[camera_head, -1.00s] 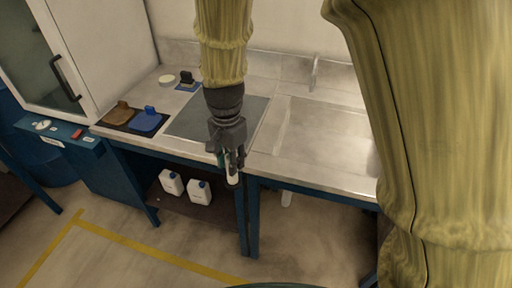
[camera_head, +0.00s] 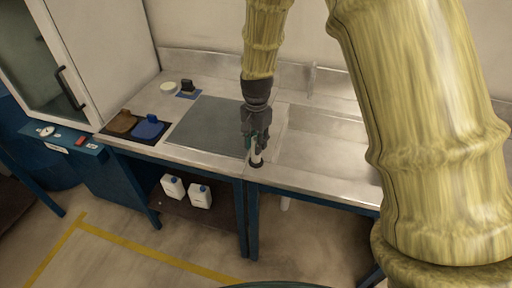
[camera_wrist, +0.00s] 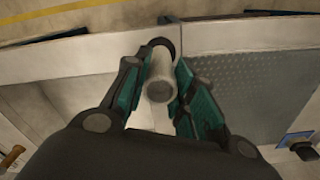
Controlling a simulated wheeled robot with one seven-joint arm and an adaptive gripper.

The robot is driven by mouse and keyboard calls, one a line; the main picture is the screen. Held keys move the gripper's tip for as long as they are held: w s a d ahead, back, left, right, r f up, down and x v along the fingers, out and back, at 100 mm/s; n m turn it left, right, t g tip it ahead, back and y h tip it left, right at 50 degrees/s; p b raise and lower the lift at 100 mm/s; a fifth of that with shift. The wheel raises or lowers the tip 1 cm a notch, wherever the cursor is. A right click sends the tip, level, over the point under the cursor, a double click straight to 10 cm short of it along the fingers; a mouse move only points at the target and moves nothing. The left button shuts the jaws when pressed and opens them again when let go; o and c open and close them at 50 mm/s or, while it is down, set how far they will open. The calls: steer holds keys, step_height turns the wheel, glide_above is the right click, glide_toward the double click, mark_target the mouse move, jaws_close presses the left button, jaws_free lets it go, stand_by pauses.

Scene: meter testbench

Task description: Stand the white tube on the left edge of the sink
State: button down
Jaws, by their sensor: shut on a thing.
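My gripper (camera_head: 257,146) is shut on the white tube (camera_head: 256,160), which hangs below the fingers in the head view. In the wrist view the tube (camera_wrist: 160,78) sits between the two green-padded fingers, seen nearly end-on, with a dark ring or cap at its far end. The steel sink (camera_head: 330,140) is to the right in the head view. The tube is over the strip near the sink's left edge, close to the counter's front edge. I cannot tell whether the tube's lower end touches the surface.
A grey ribbed mat (camera_head: 207,124) lies left of the gripper. A brown item (camera_head: 122,122), a blue item (camera_head: 149,127), a black item (camera_head: 187,85) and a round pale dish (camera_head: 168,87) stand farther left. A tap (camera_head: 311,78) rises behind the sink. White jugs (camera_head: 200,195) stand below.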

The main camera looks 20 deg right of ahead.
steer(key=shift+f+p, duration=0.7)
steer(key=shift+f, duration=0.9)
steer(key=shift+f, duration=0.1)
steer(key=c, duration=1.2)
jaws_free()
steer(key=shift+o, duration=0.2)
steer(key=shift+r+b, duration=1.95)
steer(key=shift+r, duration=4.2)
